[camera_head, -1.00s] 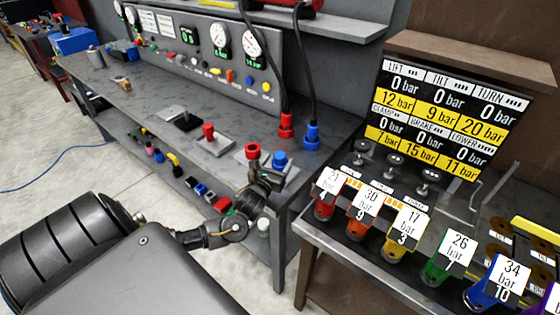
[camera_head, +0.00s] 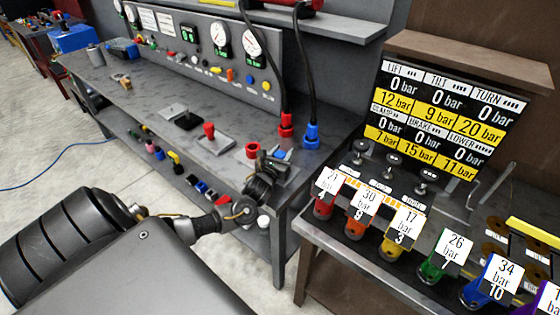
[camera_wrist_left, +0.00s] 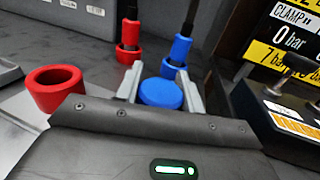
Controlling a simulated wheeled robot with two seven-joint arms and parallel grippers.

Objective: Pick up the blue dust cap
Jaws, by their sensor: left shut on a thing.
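The blue dust cap (camera_wrist_left: 160,93) sits between the two fingers of my left gripper (camera_wrist_left: 159,86) in the left wrist view. The fingers are shut on its sides. In the head view my left gripper (camera_head: 275,165) is at the right end of the grey bench and hides most of the cap. I cannot tell whether the cap is lifted from its place. My right gripper is in neither view.
A red cap (camera_head: 252,150) stands just left of my gripper. Behind it, hoses end in a red coupling (camera_head: 286,126) and a blue coupling (camera_head: 311,136). A red-handled lever (camera_head: 209,131) stands further left. A rack of numbered coloured tags (camera_head: 400,230) is at the right.

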